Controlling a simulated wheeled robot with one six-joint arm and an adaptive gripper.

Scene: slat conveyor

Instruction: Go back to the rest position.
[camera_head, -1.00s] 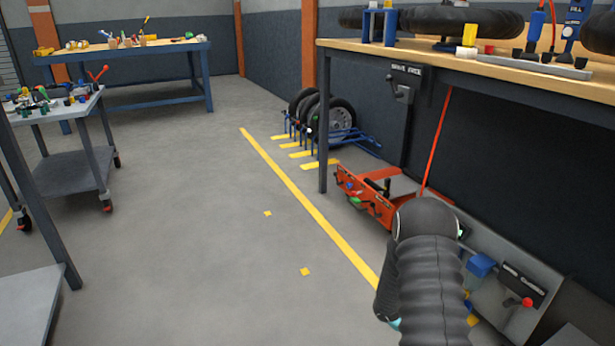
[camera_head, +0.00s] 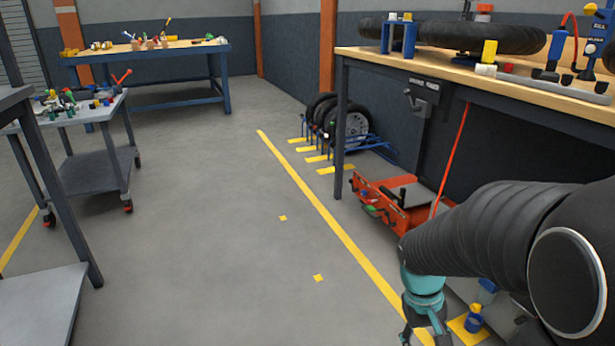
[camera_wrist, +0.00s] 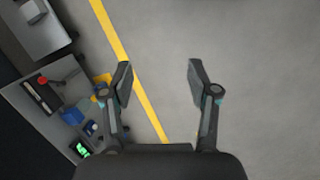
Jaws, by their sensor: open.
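My gripper (camera_wrist: 160,83) is open in the wrist view. In the head view my gripper (camera_head: 425,335) hangs at the lower right, below my dark arm, and is partly cut off by the bottom edge. It points down over the floor beside the yellow line. Nothing shows between the fingers.
A workbench (camera_head: 480,75) with tyres on it stands at the right, with a red machine (camera_head: 385,192) below. A small blue object (camera_head: 474,319) is beside the gripper. A trolley (camera_head: 98,180) and blue bench (camera_head: 150,52) stand at left. The middle floor is clear.

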